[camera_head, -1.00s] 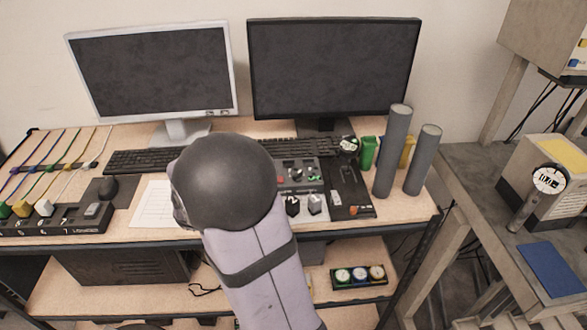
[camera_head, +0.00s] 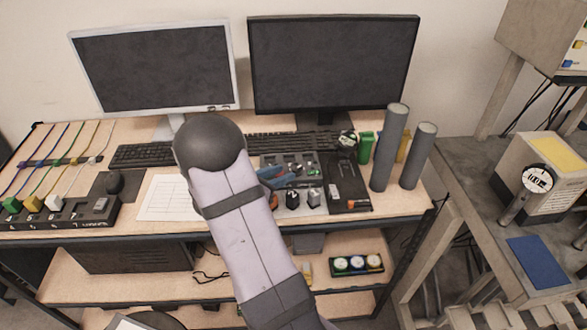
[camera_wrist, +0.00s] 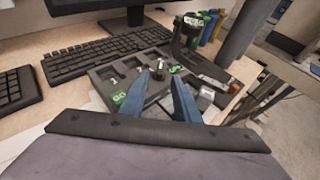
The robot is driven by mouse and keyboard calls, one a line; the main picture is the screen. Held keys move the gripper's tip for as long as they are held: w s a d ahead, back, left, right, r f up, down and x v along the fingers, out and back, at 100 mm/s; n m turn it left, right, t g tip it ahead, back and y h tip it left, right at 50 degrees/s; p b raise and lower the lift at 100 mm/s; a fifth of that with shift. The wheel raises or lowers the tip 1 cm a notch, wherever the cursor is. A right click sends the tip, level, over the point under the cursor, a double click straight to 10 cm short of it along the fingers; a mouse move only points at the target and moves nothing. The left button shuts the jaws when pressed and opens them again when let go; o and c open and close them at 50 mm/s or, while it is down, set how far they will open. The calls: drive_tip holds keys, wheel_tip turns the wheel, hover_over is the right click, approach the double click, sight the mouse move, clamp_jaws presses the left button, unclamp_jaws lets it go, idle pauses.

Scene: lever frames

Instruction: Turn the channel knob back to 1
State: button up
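A dark control panel (camera_head: 300,158) with several small knobs and switches lies on the desk in front of the right keyboard. It also shows in the wrist view (camera_wrist: 105,75). I cannot read which control is the channel knob or its setting. My gripper (camera_head: 280,178) has blue fingers and reaches over the panel's left part. In the wrist view my gripper (camera_wrist: 160,76) is open, with a gap between the fingertips. A small dark knob (camera_wrist: 158,73) shows in that gap; I cannot tell whether the fingers touch it. My arm and fingers hide part of the panel.
Two black knobs (camera_head: 313,197) on light bases stand at the panel's front edge. A black device (camera_head: 348,182) lies right of the panel, with tall grey cylinders (camera_head: 391,147) beyond. Keyboards and monitors stand behind. A white paper sheet (camera_head: 165,198) lies to the left.

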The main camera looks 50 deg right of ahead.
sight(296, 169)
drive_tip(key=shift+p+x, duration=1)
drive_tip(key=shift+x, duration=2.2)
clamp_jaws()
